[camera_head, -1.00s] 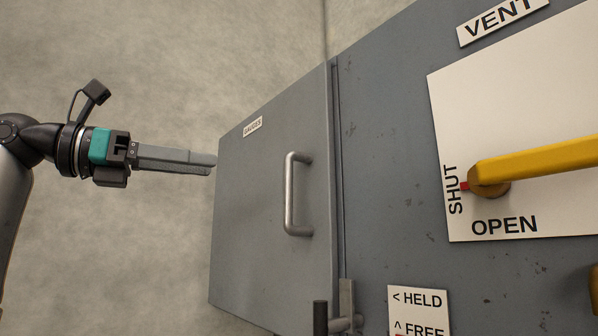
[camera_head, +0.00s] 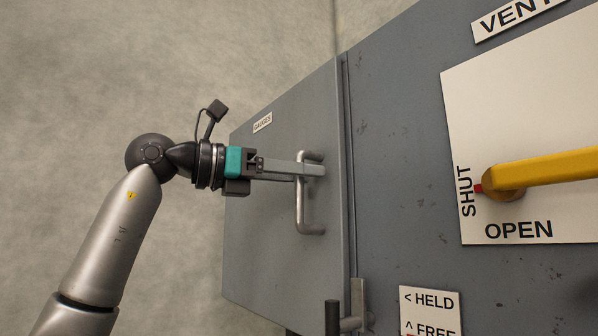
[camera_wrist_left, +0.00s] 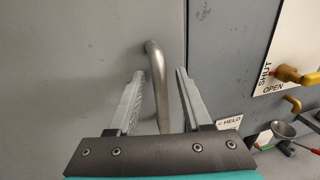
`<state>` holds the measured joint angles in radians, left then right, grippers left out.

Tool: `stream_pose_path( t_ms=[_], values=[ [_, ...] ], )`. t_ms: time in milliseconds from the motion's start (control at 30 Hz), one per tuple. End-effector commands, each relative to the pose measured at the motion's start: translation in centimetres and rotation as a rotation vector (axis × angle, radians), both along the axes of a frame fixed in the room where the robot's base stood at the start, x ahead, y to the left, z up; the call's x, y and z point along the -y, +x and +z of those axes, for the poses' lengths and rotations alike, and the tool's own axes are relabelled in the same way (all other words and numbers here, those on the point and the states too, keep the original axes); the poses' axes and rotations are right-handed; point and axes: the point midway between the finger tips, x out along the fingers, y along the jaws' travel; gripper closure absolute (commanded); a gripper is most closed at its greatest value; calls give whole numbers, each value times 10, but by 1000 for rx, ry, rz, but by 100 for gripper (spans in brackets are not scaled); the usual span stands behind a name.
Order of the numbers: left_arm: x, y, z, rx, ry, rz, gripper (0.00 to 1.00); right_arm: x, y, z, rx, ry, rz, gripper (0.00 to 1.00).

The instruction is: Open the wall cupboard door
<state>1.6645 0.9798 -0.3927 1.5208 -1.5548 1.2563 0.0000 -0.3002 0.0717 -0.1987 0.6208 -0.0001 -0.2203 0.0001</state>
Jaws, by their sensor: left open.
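The grey cupboard door (camera_head: 265,220) bears a small GAUGES label and lies about flush with the panel beside it. Its metal bar handle (camera_head: 302,215) stands upright near the door's right edge. My left gripper (camera_head: 318,170) is at the upper part of the handle, with its fingers open. In the left wrist view, the handle (camera_wrist_left: 160,90) passes between the two spread fingers of the left gripper (camera_wrist_left: 158,73), with a gap visible on each side. My right gripper is not in view.
A latch with a dark grip (camera_head: 332,317) sits below the door's right edge, beside a HELD/FREE sign (camera_head: 430,310). A yellow lever (camera_head: 550,167) sticks out on the VENT panel (camera_head: 465,110) at right. Bare wall is at left.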

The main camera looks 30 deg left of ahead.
Motion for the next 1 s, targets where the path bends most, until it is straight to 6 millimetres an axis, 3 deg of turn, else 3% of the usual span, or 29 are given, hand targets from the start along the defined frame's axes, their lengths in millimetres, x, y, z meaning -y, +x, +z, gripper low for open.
stream_pose_path(
  t_ms=[167, 600, 1000],
  values=[
    [0, 0, 0, 0, 0, 0, 53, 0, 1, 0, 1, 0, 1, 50],
    [0, 0, 0, 0, 0, 0, 100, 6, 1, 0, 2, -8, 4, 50],
    [0, -1, 0, 1, 1, 0, 100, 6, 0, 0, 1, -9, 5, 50]
  ],
)
